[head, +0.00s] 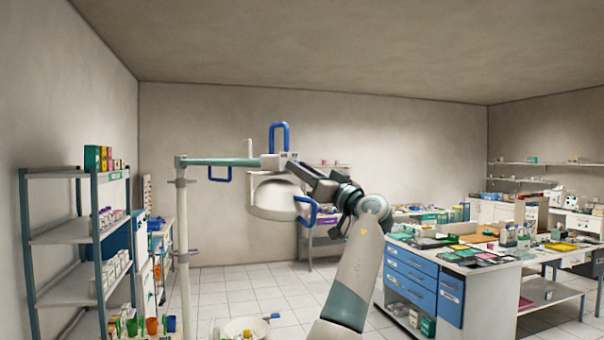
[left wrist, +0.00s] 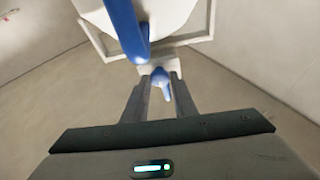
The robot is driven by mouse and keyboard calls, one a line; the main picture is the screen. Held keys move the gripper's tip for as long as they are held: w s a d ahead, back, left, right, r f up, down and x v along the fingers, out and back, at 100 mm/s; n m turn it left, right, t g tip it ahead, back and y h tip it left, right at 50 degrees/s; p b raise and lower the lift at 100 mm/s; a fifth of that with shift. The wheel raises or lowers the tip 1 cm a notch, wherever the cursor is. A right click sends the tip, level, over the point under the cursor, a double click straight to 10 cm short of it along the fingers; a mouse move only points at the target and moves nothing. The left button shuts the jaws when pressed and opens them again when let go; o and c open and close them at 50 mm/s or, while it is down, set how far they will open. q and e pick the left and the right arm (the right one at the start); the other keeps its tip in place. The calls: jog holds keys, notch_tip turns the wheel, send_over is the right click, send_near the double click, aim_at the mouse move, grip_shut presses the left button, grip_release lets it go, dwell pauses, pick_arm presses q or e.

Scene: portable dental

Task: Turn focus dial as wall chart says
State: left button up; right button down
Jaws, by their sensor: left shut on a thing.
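A dental lamp hangs on a green arm from a white pole, with a round white head (head: 268,200) and blue loop handles. My left gripper (head: 297,164) reaches the small white block (head: 278,160) at the lamp's joint. In the left wrist view, my left gripper (left wrist: 158,92) is shut on a small blue knob with a pointer-like tab, which I take as the focus dial (left wrist: 160,76). The dial is too small to make out in the head view. A blue handle (left wrist: 124,28) passes close above the fingers. No wall chart is readable. My right gripper is not in view.
The lamp pole (head: 184,250) stands left of my arm. A shelf rack (head: 72,237) stands at the far left. A blue-drawer counter (head: 410,279) with many items is at the right. Tiled floor (head: 245,285) lies open behind the lamp.

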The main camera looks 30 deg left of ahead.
pick_arm(q)
jog(key=m+t+b, duration=0.1)
jog(key=m, duration=0.1)
jog(key=shift+s+f+m+t+b, duration=0.1)
jog(key=shift+f+m+t+b, duration=0.05)
jog(key=shift+m+t+b, duration=0.2)
jog(key=shift+m+t+h+b, duration=0.45)
jog(key=shift+m+h, duration=0.05)
jog(key=shift+m, duration=0.65)
jog(key=shift+s+m+t+h, duration=0.1)
jog(key=shift+m+t+h, duration=0.35)
jog(key=shift+m, duration=0.65)
jog(key=shift+r+m+t+h+b, duration=0.2)
jog(key=shift+m+t+h, duration=0.1)
jog(key=shift+m, duration=0.45)
jog(key=shift+r+m+t+h+b, duration=0.15)
jog(key=shift+m+t+h, duration=0.1)
jog(key=shift+m, duration=0.5)
jog(key=shift+f, duration=0.1)
jog(key=o, duration=1)
